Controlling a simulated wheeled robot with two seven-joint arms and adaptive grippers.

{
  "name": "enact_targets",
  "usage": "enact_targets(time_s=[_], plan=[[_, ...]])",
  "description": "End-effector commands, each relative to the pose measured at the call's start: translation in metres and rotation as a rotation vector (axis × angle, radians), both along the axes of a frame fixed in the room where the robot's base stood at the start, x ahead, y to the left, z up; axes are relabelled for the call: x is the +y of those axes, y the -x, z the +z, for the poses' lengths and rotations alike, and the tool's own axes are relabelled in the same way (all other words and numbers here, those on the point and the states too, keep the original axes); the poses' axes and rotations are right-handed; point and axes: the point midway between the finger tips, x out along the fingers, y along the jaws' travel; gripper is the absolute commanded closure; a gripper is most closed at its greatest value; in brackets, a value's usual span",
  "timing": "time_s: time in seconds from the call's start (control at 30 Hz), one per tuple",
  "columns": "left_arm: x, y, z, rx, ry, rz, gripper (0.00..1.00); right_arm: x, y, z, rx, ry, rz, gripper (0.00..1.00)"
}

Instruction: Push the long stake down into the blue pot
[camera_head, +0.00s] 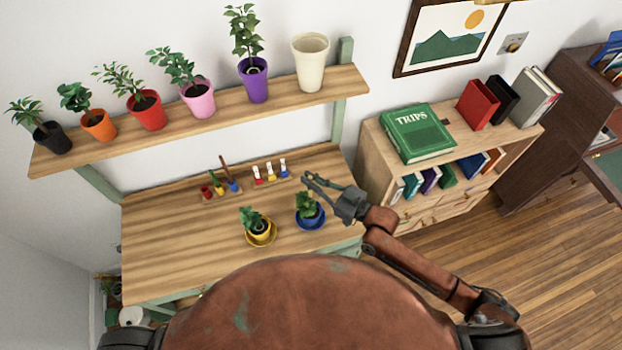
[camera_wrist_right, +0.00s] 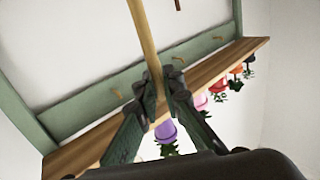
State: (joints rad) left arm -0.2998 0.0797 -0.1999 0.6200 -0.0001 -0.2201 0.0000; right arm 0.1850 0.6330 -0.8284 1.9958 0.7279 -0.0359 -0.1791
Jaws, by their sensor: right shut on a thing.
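The blue pot (camera_head: 313,225) with a leafy green plant stands on a blue saucer near the right front of the wooden workbench. My right gripper (camera_head: 309,182) is above and just behind this pot in the head view. In the right wrist view my right gripper (camera_wrist_right: 155,85) is shut on a long, pale wooden stake (camera_wrist_right: 143,32), which runs from between the fingers to the top edge. I cannot clearly make out the stake in the head view, nor whether its end touches the soil. The blue pot does not show in the wrist view. My left gripper is not in view.
A yellow pot (camera_head: 259,232) with a plant stands left of the blue pot. Small racks with coloured items (camera_head: 270,178) and a brown stick (camera_head: 226,168) lie behind. A shelf (camera_head: 200,118) of potted plants hangs above. The bench's left side is clear.

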Motion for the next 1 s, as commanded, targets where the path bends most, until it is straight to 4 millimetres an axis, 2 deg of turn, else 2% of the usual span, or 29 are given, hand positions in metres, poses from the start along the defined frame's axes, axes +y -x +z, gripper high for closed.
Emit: enact_targets(time_s=[1.0], plan=[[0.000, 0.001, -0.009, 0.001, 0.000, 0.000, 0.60, 0.000, 0.000, -0.014, 0.003, 0.003, 0.000, 1.00]])
